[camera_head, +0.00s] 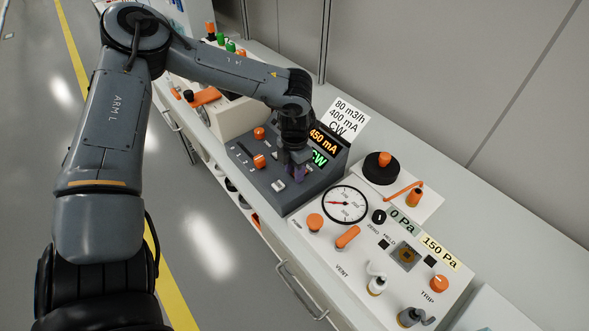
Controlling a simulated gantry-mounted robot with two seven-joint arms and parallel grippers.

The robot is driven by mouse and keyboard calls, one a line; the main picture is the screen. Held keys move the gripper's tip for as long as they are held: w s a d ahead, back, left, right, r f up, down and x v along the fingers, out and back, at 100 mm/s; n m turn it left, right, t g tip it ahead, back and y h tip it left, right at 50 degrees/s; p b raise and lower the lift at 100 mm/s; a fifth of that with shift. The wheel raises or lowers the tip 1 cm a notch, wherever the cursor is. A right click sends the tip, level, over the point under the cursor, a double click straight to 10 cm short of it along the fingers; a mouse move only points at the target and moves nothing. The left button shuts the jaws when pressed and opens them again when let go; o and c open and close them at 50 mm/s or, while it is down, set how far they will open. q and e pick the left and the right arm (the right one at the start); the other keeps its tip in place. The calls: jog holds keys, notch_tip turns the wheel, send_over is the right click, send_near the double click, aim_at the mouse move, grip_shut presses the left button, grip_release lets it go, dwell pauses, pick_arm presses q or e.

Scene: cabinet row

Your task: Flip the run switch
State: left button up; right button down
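A dark grey control console (238,152) stands on the counter, with a lit orange 450 mA display (323,139) and a green CW display (319,158). Its sloped face carries an orange knob (259,160), another orange knob (259,133) and a small white switch-like part (278,185). No label marks the run switch legibly. My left gripper (297,173) points down over the right part of this console, close to its face, and hides part of it. Its fingers are small and dark, so I cannot tell whether they are open or touching a control. My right gripper is out of view.
A white card (348,118) reading 80 m3/h, 400 mA, CW stands behind the console. A pale panel (325,255) with a gauge (345,204) and several knobs lies to the right. A beige unit (225,118) stands to the left. The wall closes off the back.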

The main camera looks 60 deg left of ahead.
pick_arm(q)
grip_shut()
jog(key=shift+w+a+g, duration=0.1)
jog(key=shift+w+g, duration=0.15)
jog(key=shift+g, duration=0.45)
jog(key=shift+w+r+g+h, duration=0.2)
jog(key=shift+g+h, duration=0.1)
jog(key=shift+g, duration=0.5)
jog(key=shift+o, duration=1.7)
grip_release()
jog(key=shift+r, duration=0.1)
jog(key=p+v, duration=0.3)
jog(key=v, duration=0.7)
jog(key=shift+r, duration=0.35)
